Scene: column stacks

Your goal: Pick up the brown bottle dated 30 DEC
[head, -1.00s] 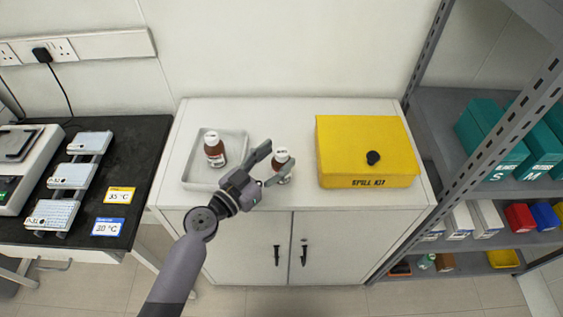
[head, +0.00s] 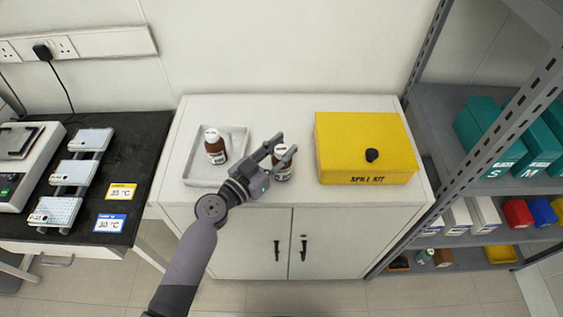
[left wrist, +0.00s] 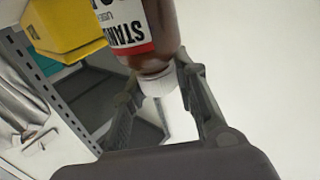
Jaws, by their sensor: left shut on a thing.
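My left gripper (head: 274,151) is shut on a brown bottle (head: 283,170) with a white cap and white label, on the cabinet top between the tray and the yellow box. In the left wrist view the bottle (left wrist: 158,30) appears upside down between the fingers (left wrist: 164,88), near its white cap. Its label reads "STAN..." with a red band; no date is legible. A second brown bottle (head: 216,149) with a white cap stands upright in the white tray (head: 190,175). Its label date is too small to read. My right gripper is not in view.
The yellow spill kit box (head: 350,165) with a black knob stands close to the right of the held bottle. A grey shelf rack (head: 440,180) rises at the right. A black bench (head: 135,165) with devices is at the left.

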